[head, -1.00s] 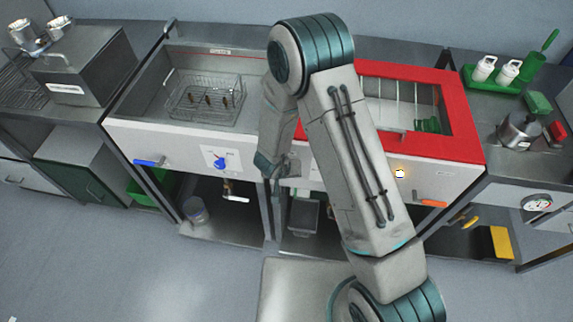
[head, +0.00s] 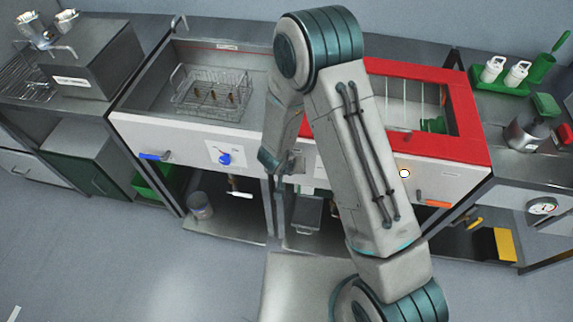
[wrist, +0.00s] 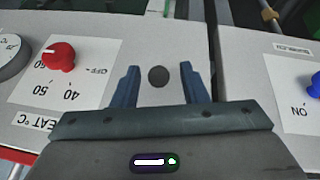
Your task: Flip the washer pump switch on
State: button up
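A blue rotary switch (head: 224,159) on a white label sits on the front panel of the left basin. It also shows at the right edge of the wrist view, partly cut off (wrist: 314,87), beside upside-down "ON" lettering. My gripper (wrist: 158,80) is open and empty, its two blue-grey fingers apart, facing the white panel. A dark round spot (wrist: 158,76) shows between the fingers. In the head view my gripper (head: 275,163) hangs in front of the panel, right of the blue switch and apart from it. My arm hides part of the panels.
A red knob (wrist: 58,57) on a heat scale is left of my gripper in the wrist view, with a grey dial (wrist: 12,55) beyond. A blue handle (head: 155,156) projects left of the switch. A wire basket (head: 211,94) sits in the basin. Floor in front is clear.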

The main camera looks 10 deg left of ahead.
jog(key=p+v, duration=0.3)
jog(key=v, duration=0.9)
jog(key=shift+r, duration=0.25)
jog(key=shift+a, duration=0.1)
jog(key=w+d+r+y+b, duration=0.1)
jog(key=d+r+y+b, duration=0.15)
jog(key=r, duration=0.55)
jog(key=w+d+r+y+b, duration=0.1)
jog(key=r+y, duration=0.2)
jog(key=r, duration=0.5)
jog(key=s+d+r+g+h+b, duration=0.1)
jog(key=s+d+r+h, duration=0.3)
jog(key=s+d, duration=1)
jog(key=d+r+b, duration=0.1)
jog(key=d, duration=0.3)
jog(key=shift+s+d+m+b, duration=0.15)
jog(key=shift+m+b, duration=0.15)
jog(key=shift+m, duration=0.1)
